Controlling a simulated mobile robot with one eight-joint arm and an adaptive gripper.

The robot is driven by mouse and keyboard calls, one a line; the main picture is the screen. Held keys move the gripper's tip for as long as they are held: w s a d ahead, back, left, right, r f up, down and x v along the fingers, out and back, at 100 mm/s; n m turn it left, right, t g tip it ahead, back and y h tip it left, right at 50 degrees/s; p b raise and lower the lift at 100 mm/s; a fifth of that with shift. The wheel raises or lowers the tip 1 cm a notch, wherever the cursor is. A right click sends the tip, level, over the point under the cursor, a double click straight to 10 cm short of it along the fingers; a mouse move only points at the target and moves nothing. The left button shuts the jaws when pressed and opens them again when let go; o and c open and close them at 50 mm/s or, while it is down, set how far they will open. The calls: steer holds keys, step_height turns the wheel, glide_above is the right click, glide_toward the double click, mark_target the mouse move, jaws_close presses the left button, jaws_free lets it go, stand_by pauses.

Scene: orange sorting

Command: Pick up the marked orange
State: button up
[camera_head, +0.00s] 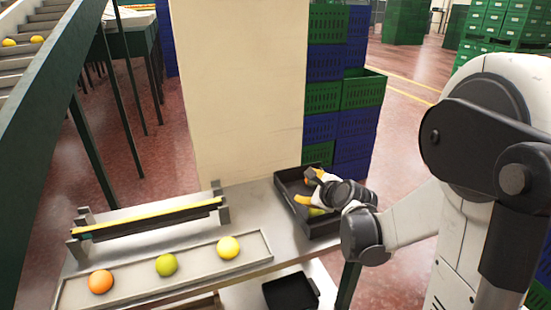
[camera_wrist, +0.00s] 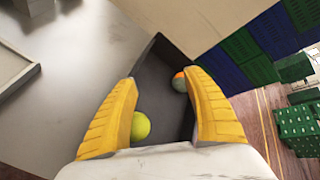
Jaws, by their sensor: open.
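My gripper (camera_head: 306,186) is open over the black bin (camera_head: 322,229) at the right end of the table. In the wrist view its yellow fingers (camera_wrist: 163,77) are spread above the bin floor. A yellow-green fruit (camera_wrist: 141,126) lies in the bin beside the left finger; part of it shows in the head view (camera_head: 317,212). A greyish ball with an orange patch (camera_wrist: 180,82) lies farther along the bin, by the right fingertip. On the pale tray sit an orange fruit (camera_head: 100,281), a green one (camera_head: 166,264) and a yellow one (camera_head: 228,247). I cannot make out a mark on any.
The pale tray (camera_head: 190,282) runs along the table front, with a yellow-topped rail (camera_head: 150,218) behind it. A cream pillar (camera_head: 240,95) stands behind the table. Stacked blue and green crates (camera_head: 362,92) stand behind the bin. A second black bin (camera_head: 290,292) is lower down.

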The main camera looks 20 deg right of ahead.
steer(key=w+d+f+m, duration=0.1)
steer(key=d+m, duration=0.1)
steer(key=w+d+f+m+t, duration=0.1)
steer(key=d+m, duration=0.2)
steer(key=w+d+f+m+h+p, duration=0.1)
steer(key=d+m, duration=0.1)
steer(key=m, duration=0.1)
steer(key=shift+d+f, duration=0.15)
steer(key=shift+f, duration=0.2)
steer(key=shift+w+d+f, duration=0.15)
steer(key=shift+f, duration=0.05)
steer(key=b+x, duration=0.3)
steer(key=x, duration=0.7)
steer(key=shift+w+d+f+b, duration=0.1)
steer(key=shift+w+d+b, duration=0.05)
steer(key=shift+w+b, duration=0.15)
steer(key=shift+s, duration=0.1)
steer(key=c, duration=1)
